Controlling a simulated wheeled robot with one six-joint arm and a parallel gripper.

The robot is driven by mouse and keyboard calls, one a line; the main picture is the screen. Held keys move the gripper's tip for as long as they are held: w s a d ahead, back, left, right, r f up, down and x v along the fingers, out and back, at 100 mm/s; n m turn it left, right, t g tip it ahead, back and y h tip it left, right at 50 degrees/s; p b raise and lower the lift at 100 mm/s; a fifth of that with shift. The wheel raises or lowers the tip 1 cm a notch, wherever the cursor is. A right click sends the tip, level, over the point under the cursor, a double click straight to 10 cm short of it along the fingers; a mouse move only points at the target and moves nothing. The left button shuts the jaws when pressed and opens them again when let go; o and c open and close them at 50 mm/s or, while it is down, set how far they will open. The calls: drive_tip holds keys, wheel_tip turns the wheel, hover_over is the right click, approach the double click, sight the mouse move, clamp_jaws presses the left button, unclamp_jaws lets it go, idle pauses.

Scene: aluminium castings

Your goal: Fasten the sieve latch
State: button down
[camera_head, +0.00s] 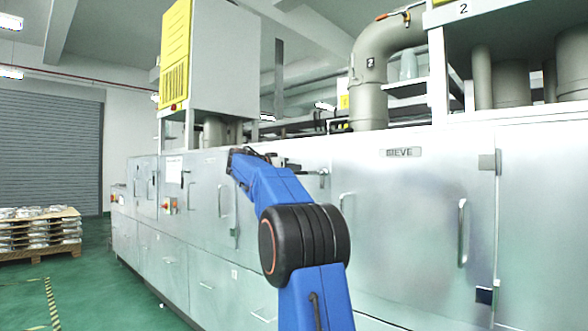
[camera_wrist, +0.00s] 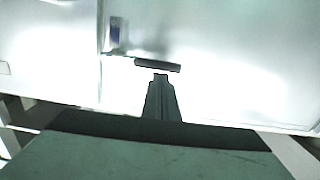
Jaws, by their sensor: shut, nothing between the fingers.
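My gripper (camera_wrist: 160,77) shows in the wrist view as a dark narrow pair of fingers, shut and empty. Its tips are just below a short dark bar (camera_wrist: 157,65) on a pale metal panel; I cannot tell if they touch. In the head view, the sieve cabinet (camera_head: 395,210) carries a "SIEVE" plate and stands to the right of my blue arm. A small dark blue latch-like part (camera_head: 486,295) sits low at its door's right seam. Whether it is fastened cannot be told. The gripper's fingers are not clear in the head view.
A vertical door handle (camera_head: 462,232) sticks out from the sieve door. Silver cabinets with handles run away to the left. A pallet (camera_head: 40,250) of stacked castings stands at far left. The green floor (camera_head: 100,290) between is clear.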

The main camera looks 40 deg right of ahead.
drive_tip(key=shift+f, duration=0.1)
drive_tip(key=s+f+n, duration=0.6)
drive_tip(key=f+n, duration=0.4)
drive_tip(key=n, duration=0.6)
drive_tip(key=shift+s+d+f+g+h, duration=0.2)
drive_tip(key=shift+d+f+g+h, duration=0.05)
drive_tip(key=shift+f+g+h, duration=0.05)
drive_tip(key=shift+s, duration=0.1)
idle(0.6)
